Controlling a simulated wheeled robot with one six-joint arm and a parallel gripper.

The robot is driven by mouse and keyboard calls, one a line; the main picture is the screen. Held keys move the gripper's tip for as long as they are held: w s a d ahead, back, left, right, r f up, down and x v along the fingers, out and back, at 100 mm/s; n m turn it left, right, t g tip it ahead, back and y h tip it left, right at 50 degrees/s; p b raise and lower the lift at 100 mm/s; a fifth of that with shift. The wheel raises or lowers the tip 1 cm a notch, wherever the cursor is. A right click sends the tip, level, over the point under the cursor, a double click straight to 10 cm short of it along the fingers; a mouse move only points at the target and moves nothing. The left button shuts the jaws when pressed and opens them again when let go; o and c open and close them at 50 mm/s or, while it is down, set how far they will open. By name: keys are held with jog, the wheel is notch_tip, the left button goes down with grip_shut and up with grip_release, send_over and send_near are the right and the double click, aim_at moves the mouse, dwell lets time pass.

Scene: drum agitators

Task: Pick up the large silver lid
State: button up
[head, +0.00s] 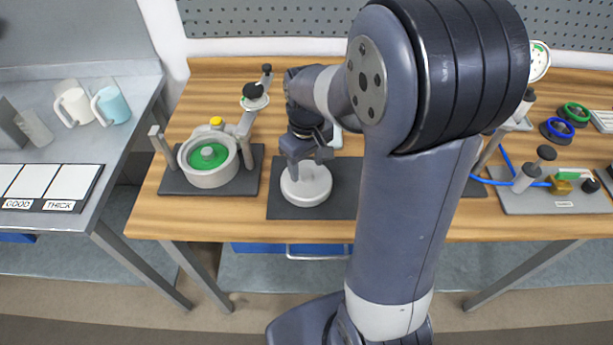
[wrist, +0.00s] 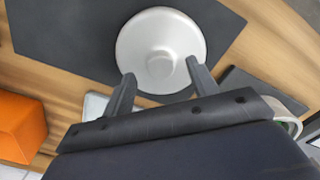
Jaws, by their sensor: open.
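The large silver lid (head: 307,186) is a pale round dome on a dark grey mat (head: 342,190) on the wooden bench. In the wrist view the lid (wrist: 160,50) shows from above, with a raised round centre. My gripper (head: 300,172) is over the lid in the head view. In the wrist view my gripper (wrist: 158,75) is open, with one finger at each side of the lid's near edge. I cannot tell whether the fingers touch the lid. Nothing is held between them.
A drum with a green centre (head: 208,158) and a lever frame stands left of the mat. My arm covers the bench to the right. Farther right are a grey board with blue tubing (head: 545,195) and coloured rings. An orange block (wrist: 18,125) shows in the wrist view.

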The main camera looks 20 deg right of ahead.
jog(key=shift+f, duration=0.85)
jog(key=shift+c, duration=0.3)
grip_shut()
